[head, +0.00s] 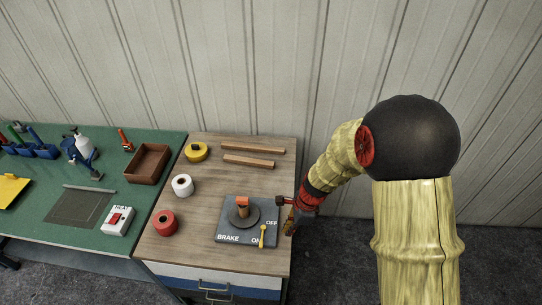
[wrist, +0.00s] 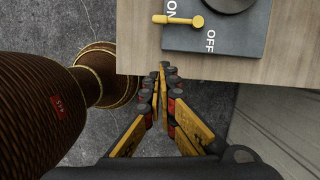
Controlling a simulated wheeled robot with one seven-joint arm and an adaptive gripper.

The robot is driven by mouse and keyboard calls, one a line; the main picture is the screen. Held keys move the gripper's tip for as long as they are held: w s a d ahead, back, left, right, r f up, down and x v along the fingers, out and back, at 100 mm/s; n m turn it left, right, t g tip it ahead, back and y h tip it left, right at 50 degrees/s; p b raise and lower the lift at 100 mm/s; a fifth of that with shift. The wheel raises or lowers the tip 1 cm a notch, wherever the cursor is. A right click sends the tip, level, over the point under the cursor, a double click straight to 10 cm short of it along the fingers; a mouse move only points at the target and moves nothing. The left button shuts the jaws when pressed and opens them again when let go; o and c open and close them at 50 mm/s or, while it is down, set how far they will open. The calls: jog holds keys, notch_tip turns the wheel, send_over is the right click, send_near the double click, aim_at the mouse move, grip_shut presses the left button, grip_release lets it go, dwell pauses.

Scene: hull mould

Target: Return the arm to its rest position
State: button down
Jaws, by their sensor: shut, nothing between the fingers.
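My arm reaches down from the right in the head view. My gripper (head: 290,222) hangs just off the right edge of the wooden-topped cabinet (head: 205,235), beside the brake panel (head: 230,229). In the wrist view my gripper (wrist: 164,68) has its fingers together with nothing between them, their tips close to the cabinet edge. The panel is dark grey, with a round disc, an orange block (head: 242,201) and a yellow lever (head: 262,236). The lever also shows in the wrist view (wrist: 178,20), near the ON label. The fingers are apart from it.
Wooden strips (head: 250,149) and yellow, white and red tape rolls (head: 166,223) lie on the cabinet. A green bench (head: 115,160) at left holds a brown tray (head: 147,164) and a switch box (head: 117,221). The panelled wall is behind. Grey floor lies right of the cabinet.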

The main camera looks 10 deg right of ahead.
jog(key=s+d+r+n+t+h+b, duration=0.2)
jog(key=s+r+n+t+b, duration=0.3)
jog(key=s+r+n+b, duration=0.6)
jog(key=s+r+n, duration=0.5)
jog(key=r+n, duration=0.4)
jog(key=r, duration=0.1)
jog(key=shift+s+h, duration=0.3)
jog(key=shift+h, duration=0.1)
